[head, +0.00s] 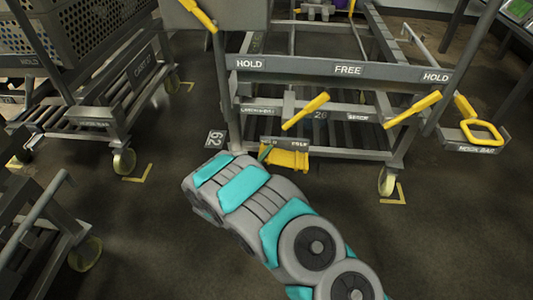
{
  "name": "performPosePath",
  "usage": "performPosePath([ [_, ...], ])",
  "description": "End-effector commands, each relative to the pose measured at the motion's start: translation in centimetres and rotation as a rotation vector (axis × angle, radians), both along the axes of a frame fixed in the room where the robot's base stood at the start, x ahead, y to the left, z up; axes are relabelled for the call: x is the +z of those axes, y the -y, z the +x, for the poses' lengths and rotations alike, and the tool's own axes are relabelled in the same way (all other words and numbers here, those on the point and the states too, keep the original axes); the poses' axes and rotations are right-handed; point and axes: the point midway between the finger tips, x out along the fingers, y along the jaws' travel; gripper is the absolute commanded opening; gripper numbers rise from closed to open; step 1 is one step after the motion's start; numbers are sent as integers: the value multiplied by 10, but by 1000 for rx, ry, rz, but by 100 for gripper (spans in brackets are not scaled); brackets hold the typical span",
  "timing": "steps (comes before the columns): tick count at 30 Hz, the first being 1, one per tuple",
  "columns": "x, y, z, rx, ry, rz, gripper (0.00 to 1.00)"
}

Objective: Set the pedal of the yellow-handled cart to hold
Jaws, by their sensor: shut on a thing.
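The yellow-handled cart (300,68) stands at the upper middle of the head view. Its upper bar carries the labels HOLD, FREE and HOLD from left to right. A yellow lever handle (306,110) slants up at the middle of the lower bar, and another yellow handle (412,108) is at the right. The yellow pedal (288,159) is low at the cart's front, with a small label above it. My gripper (266,153) is at the pedal's left end, shut on it; its fingers are mostly hidden. The pedal's exact setting is hard to tell.
A grey cart with a crate (75,25) stands at the left, and another grey frame (35,220) at the lower left. A yellow loop handle (482,132) sticks out at the right. Yellow corner marks (393,197) lie on the floor. The floor at lower right is clear.

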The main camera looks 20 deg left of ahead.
Motion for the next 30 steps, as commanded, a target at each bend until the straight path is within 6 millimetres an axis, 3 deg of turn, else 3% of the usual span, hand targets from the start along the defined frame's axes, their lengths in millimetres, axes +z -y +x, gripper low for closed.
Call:
performPosePath([
  [6, -4, -1, -1, 2, 6, -41, 0],
  [21, -26, 0, 0, 2, 90, -390, 0],
  [30, -29, 0, 0, 2, 99, -426, 0],
])
